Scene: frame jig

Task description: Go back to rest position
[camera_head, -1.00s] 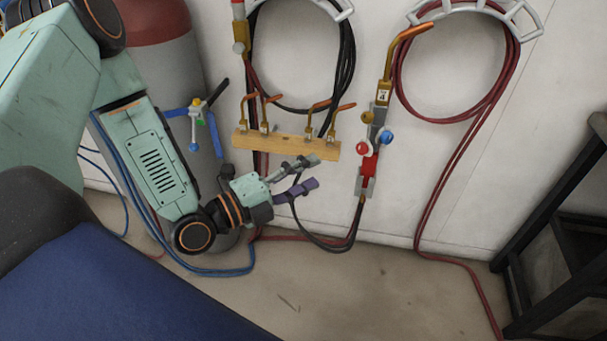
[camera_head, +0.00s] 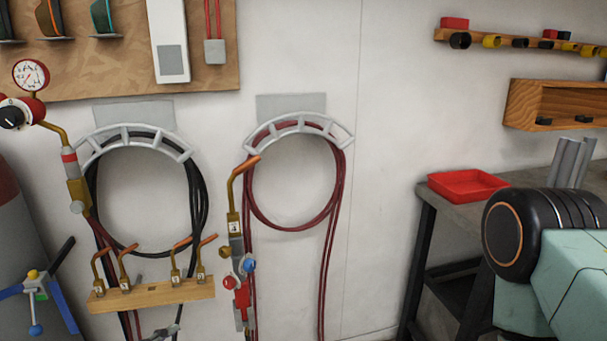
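Only a small grey piece (camera_head: 163,332), which looks like the tip of my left gripper, shows at the bottom edge, just below the wooden torch-tip rack. The rest of that gripper is cut off by the frame, so I cannot tell if it is open or shut. My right arm's black joint and pale green link fill the lower right; its gripper is out of view.
The wooden rack (camera_head: 150,293) holds several copper tips. A torch (camera_head: 236,240) hangs beside red hoses (camera_head: 335,220). Black hoses (camera_head: 200,200) hang at left. A red tray (camera_head: 468,185) sits on the dark bench (camera_head: 424,225) at right.

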